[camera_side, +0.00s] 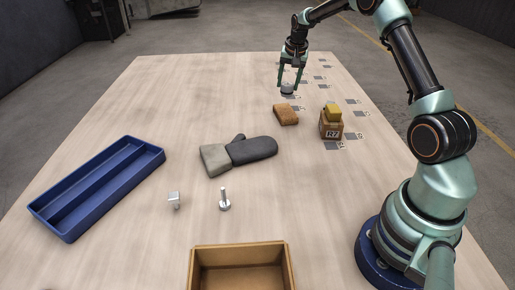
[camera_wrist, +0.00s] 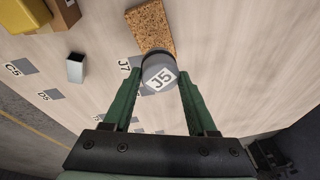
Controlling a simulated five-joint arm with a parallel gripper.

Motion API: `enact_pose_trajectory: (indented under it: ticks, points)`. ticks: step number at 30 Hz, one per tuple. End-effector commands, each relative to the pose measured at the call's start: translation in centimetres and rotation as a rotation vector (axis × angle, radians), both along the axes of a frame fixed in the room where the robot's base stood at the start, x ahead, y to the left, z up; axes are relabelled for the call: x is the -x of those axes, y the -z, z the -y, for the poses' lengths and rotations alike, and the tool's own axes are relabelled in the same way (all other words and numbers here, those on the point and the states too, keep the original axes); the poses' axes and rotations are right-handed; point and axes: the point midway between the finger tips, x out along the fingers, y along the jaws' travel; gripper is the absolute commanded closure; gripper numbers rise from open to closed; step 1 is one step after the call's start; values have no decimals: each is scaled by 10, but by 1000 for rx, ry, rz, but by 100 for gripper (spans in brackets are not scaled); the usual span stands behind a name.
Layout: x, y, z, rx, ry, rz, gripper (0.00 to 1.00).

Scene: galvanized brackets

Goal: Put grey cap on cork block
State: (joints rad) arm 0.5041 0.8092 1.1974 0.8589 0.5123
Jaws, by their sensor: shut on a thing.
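The grey cap (camera_side: 287,89) is round and sits between the fingertips of my gripper (camera_side: 289,87), which is shut on it. In the wrist view the cap (camera_wrist: 158,72) shows with a white label reading J5, with a green finger on each side. The brown speckled cork block (camera_side: 285,114) lies on the table, nearer the side camera than the cap. In the wrist view the cork block (camera_wrist: 152,25) is just beyond the cap, and the cap's edge overlaps its near end in the picture. I cannot tell the cap's exact height above the table.
A cardboard box (camera_side: 331,127) marked R7, with a yellow block (camera_side: 332,112) on top, stands right of the cork. The far left table is clear.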

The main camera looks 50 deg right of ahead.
Motion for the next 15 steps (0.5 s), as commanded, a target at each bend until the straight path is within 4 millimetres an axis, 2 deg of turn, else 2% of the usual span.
enact_pose_trajectory:
  ticks: [3,8,15]
  points:
    - [0,13,0,0,0,0,100]
    - [0,21,0,0,0,0,100]
    - [0,54,0,0,0,-1,100]
